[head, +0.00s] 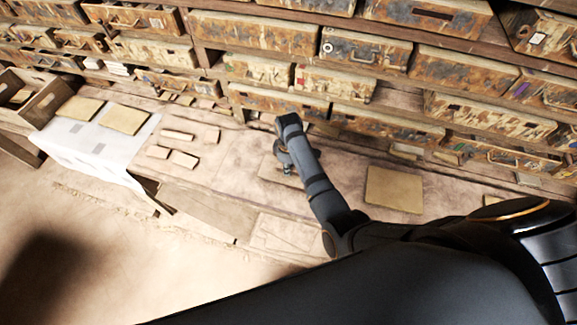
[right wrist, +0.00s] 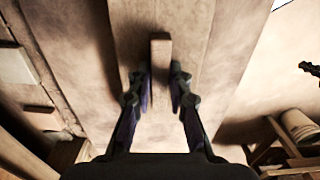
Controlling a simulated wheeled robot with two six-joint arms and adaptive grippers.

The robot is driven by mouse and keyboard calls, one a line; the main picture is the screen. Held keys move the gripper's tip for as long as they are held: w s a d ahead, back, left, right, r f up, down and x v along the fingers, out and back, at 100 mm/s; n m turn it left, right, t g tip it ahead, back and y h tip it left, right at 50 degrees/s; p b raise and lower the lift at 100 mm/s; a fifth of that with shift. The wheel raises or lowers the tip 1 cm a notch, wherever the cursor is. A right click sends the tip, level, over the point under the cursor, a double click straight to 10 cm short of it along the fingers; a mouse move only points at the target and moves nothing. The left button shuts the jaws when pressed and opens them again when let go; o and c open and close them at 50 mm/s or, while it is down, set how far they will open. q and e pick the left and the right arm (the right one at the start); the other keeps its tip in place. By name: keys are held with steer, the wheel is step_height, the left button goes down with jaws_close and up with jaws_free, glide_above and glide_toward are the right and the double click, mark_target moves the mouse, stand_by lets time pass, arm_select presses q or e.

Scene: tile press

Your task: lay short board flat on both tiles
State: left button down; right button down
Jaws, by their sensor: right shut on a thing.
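Two flat, square tan tiles lie on a white cloth at the left of the head view: one farther left (head: 80,108) and one to its right (head: 124,119). They lie side by side with a gap between them. My right gripper (head: 284,168) is over the middle of the bench, partly hidden by my own arm in the head view. In the right wrist view the fingers (right wrist: 160,92) are shut on a narrow wooden board (right wrist: 160,58), whose far end sticks out past them. My left gripper is not in view.
Several small wooden pieces (head: 177,136) lie on the bench right of the white cloth (head: 75,145). A larger square tan panel (head: 394,190) lies right of my arm. Shelves of worn drawers (head: 365,47) line the back. A wooden crate (head: 40,98) stands at far left.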

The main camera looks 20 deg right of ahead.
steer(key=shift+f, duration=0.2)
stand_by(0.5)
steer(key=c, duration=1.2)
jaws_free()
steer(key=shift+s, duration=0.1)
steer(key=shift+o, duration=0.2)
step_height(320, 180, up, 8)
steer(key=shift+f, duration=0.25)
step_height(320, 180, up, 7)
steer(key=shift+a, duration=0.15)
